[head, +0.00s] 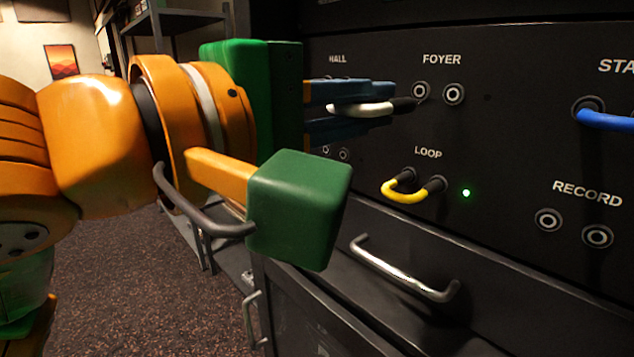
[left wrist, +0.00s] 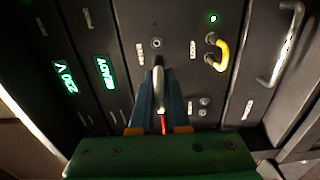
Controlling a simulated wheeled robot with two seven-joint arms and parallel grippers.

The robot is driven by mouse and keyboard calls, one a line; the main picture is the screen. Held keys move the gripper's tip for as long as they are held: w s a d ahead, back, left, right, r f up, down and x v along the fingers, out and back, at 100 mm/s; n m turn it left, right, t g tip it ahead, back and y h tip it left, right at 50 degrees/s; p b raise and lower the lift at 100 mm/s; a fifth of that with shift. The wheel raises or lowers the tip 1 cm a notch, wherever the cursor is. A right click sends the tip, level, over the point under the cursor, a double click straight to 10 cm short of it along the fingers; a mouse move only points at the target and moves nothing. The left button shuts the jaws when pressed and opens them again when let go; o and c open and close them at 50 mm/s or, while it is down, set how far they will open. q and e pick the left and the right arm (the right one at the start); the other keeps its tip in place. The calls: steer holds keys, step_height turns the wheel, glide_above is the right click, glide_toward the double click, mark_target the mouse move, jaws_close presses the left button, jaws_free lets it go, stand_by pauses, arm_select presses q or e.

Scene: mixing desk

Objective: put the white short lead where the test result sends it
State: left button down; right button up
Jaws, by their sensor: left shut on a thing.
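My left gripper (head: 375,100) is shut on the white short lead (head: 350,109), close in front of the black panel. The lead's black plug end points right and overlaps the lower left edge of the left FOYER socket (head: 421,92); I cannot tell whether it touches the panel. The right FOYER socket (head: 453,94) is empty. In the left wrist view, the lead (left wrist: 159,84) lies between the blue fingers (left wrist: 162,108), its end just below one socket (left wrist: 156,43). The lead's other end is hidden. A green light (head: 466,193) glows beside LOOP. My right gripper is not in view.
A yellow lead (head: 404,196) fills the LOOP sockets, and a blue lead (head: 606,120) is plugged in at the right. RECORD sockets (head: 548,220) are empty. A drawer handle (head: 405,278) sticks out below.

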mark_target(438, 92)
arm_select(q)
steer(key=p+x, duration=0.3)
steer(key=x, duration=0.2)
steer(key=shift+w+d+r, duration=0.15)
steer(key=shift+w+d, duration=0.1)
steer(key=shift+x, duration=0.85)
steer(key=shift+d, duration=0.1)
steer(key=shift+b, duration=0.5)
stand_by(1.5)
steer(key=shift+w+d+p, duration=0.3)
steer(key=shift+d, duration=0.15)
stand_by(0.5)
